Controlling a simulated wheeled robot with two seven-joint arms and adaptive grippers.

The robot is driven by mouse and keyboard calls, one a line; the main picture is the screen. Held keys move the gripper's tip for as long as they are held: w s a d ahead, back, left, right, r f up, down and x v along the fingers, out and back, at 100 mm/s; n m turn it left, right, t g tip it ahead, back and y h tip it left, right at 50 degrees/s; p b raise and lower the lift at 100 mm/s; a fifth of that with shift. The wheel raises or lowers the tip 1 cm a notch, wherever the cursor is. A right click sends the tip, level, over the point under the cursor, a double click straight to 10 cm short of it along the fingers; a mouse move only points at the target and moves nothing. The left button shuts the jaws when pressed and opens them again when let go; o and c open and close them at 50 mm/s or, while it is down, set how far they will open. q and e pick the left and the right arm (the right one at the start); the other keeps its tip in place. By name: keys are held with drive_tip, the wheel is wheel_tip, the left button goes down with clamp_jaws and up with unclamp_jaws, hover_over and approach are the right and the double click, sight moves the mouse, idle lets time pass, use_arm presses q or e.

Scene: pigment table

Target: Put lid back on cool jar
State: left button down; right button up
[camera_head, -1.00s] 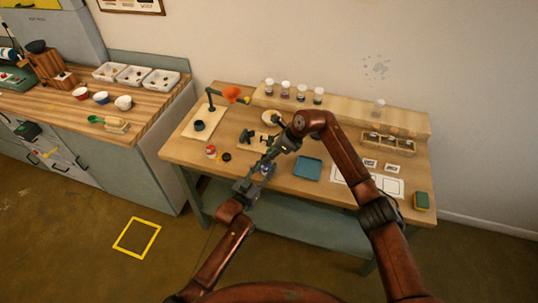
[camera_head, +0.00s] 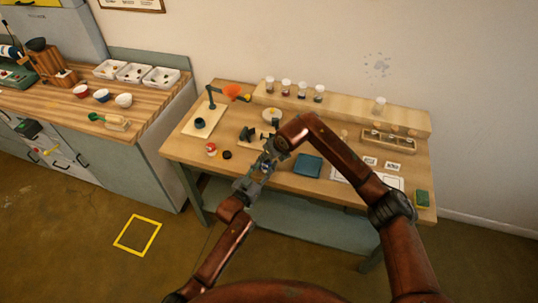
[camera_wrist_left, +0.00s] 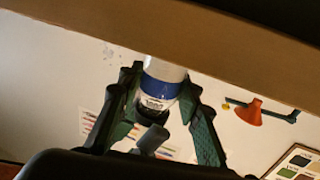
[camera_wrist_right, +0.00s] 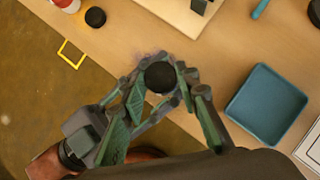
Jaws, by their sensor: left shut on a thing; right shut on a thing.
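A jar with a blue and white label (camera_wrist_left: 160,88) is between the fingers of my left gripper (camera_wrist_left: 158,84), which is shut on it. A round black lid (camera_wrist_right: 160,77) is between the fingertips of my right gripper (camera_wrist_right: 163,80), which is shut on it. The lid is right over the jar's top, with the two grippers meeting above the table's front edge. Whether the lid is seated or slightly apart is hidden by the fingers. In the head view the grippers hide most of the jar.
A red-labelled jar (camera_head: 211,149) and another black lid (camera_head: 227,155) lie on the table (camera_head: 185,151) to the left. A blue tray (camera_head: 308,166) is close on the right. A lamp (camera_head: 230,92) stands at the back left. Several jars line the rear shelf.

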drive_tip(key=m+h, duration=0.1)
drive_tip(key=m, duration=0.1)
drive_tip(key=m+h, duration=0.1)
drive_tip(key=m, duration=0.1)
drive_tip(key=shift+s+a+m+t, duration=0.1)
drive_tip(key=shift+a+m+t, duration=0.3)
drive_tip(key=m+h, duration=0.1)
drive_tip(key=m, duration=0.1)
drive_tip(key=m+h, duration=0.1)
drive_tip(key=m, duration=0.1)
drive_tip(key=m+h, duration=0.1)
drive_tip(key=shift+a+r+m, duration=0.1)
drive_tip(key=shift+a+m, duration=0.25)
drive_tip(key=shift+m, duration=0.05)
drive_tip(key=m, duration=0.1)
drive_tip(key=m+g+h, duration=0.1)
drive_tip(key=m, duration=0.1)
drive_tip(key=m+g+h, duration=0.1)
drive_tip(key=m, duration=0.1)
drive_tip(key=shift+w+a, duration=0.2)
drive_tip(key=shift+w, duration=0.15)
use_arm(q)
drive_tip(key=shift+d, duration=0.1)
use_arm(e)
drive_tip(key=m+g+h, duration=0.1)
drive_tip(key=m, duration=0.1)
drive_tip(key=shift+w+m, duration=0.1)
drive_tip(key=shift+m, duration=0.6)
drive_tip(key=o, duration=0.7)
drive_tip(key=shift+d, duration=0.1)
